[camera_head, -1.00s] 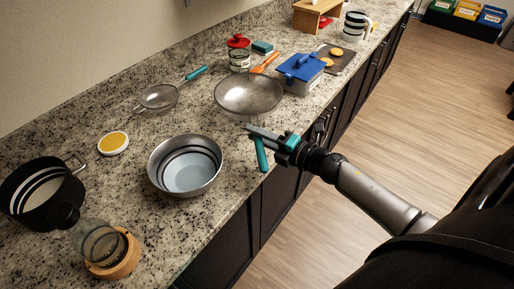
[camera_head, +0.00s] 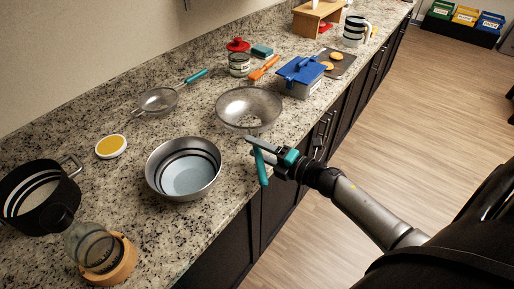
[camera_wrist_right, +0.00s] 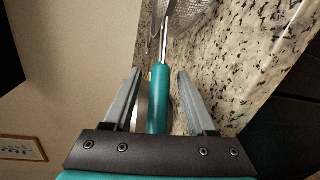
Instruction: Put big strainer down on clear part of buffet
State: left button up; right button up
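The big strainer (camera_head: 232,100) has a wide grey mesh bowl and a teal handle (camera_head: 262,168). Its bowl appears to rest on the buffet (camera_head: 215,220), beyond the striped metal bowl, with the handle toward the front edge. My right gripper (camera_head: 262,147) is at the handle. In the right wrist view the teal handle (camera_wrist_right: 159,100) lies between the two fingers, with a visible gap on each side, so the gripper is open. The mesh (camera_wrist_right: 190,15) shows at the top of that view. My left gripper is not in view.
The striped metal bowl (camera_head: 158,183) stands nearer. A smaller strainer (camera_head: 158,100) lies behind left. A blue-lidded box (camera_head: 300,72) and an orange-handled tool (camera_head: 264,67) are beyond. A black pot (camera_head: 50,215) and glass jar (camera_head: 85,240) are at left. Counter between bowl and front edge is bare.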

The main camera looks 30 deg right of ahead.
jog(key=shift+r, duration=0.15)
jog(key=v, duration=1.2)
jog(key=s+f+m+g+h, duration=0.25)
jog(key=f+m, duration=0.25)
jog(key=f, duration=0.4)
jog(key=s+f+m+g+h, duration=0.15)
jog(key=s+f+m, duration=0.3)
jog(key=f, duration=0.45)
jog(key=s+f+m+g+h, duration=0.25)
jog(key=f+m, duration=0.25)
jog(key=f, duration=0.4)
jog(key=s+a+f+m+g, duration=0.3)
jog(key=s+f, duration=0.4)
jog(key=s, duration=0.3)
jog(key=s+a+f+m+g, duration=0.4)
jog(key=s+a+f, duration=0.3)
jog(key=s, duration=0.4)
jog(key=shift+a+f+g+y, duration=0.15)
jog(key=shift+a+g+y, duration=0.25)
jog(key=shift+a, duration=0.45)
notch_tip(320, 180, down, 8)
jog(key=b, duration=0.7)
jog(key=shift+b, duration=0.35)
